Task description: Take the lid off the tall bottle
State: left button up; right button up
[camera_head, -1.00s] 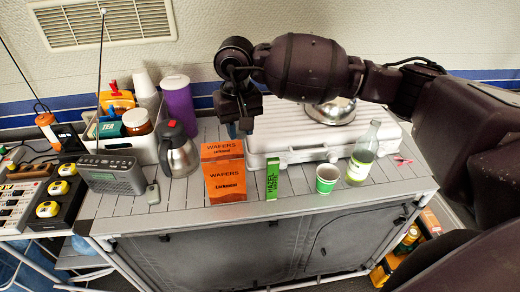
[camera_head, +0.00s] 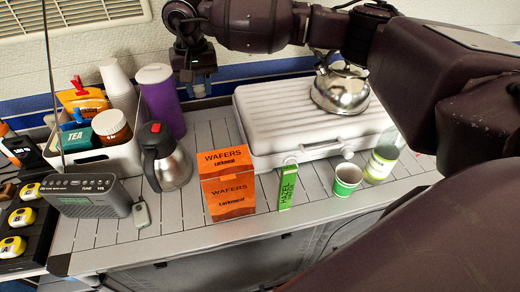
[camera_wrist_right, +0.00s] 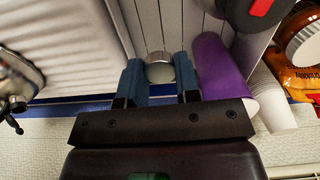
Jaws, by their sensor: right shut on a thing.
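The tall bottle (camera_head: 382,163), clear glass with a pale green label, stands upright at the right of the counter; my arm hides its top in the head view. My right gripper (camera_head: 196,84) is above the back of the counter, just right of the purple tumbler and far left of the bottle. In the right wrist view its blue fingers (camera_wrist_right: 159,78) are shut on a small silvery-grey round piece (camera_wrist_right: 160,70), which looks like a lid. My left gripper is not in view.
Purple tumbler (camera_head: 161,100), steel flask (camera_head: 168,165) and white caddy (camera_head: 98,164) stand left. Orange wafers box (camera_head: 228,192), green hazel box (camera_head: 287,187) and green cup (camera_head: 346,180) line the front. A kettle (camera_head: 340,90) sits on the white case (camera_head: 275,115). Counter behind the wafers box is clear.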

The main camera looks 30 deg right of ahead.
notch_tip(320, 180, down, 20)
jog(key=shift+w+r+b, duration=0.1)
jog(key=shift+r+b, duration=0.05)
jog(key=shift+b, duration=1)
jog(key=shift+f, duration=1.05)
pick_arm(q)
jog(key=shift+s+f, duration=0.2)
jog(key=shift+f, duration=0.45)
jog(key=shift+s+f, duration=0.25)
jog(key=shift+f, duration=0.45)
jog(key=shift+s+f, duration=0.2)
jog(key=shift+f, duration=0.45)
pick_arm(e)
jog(key=shift+f, duration=1.6)
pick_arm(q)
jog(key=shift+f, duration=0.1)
pick_arm(e)
jog(key=shift+f, duration=0.1)
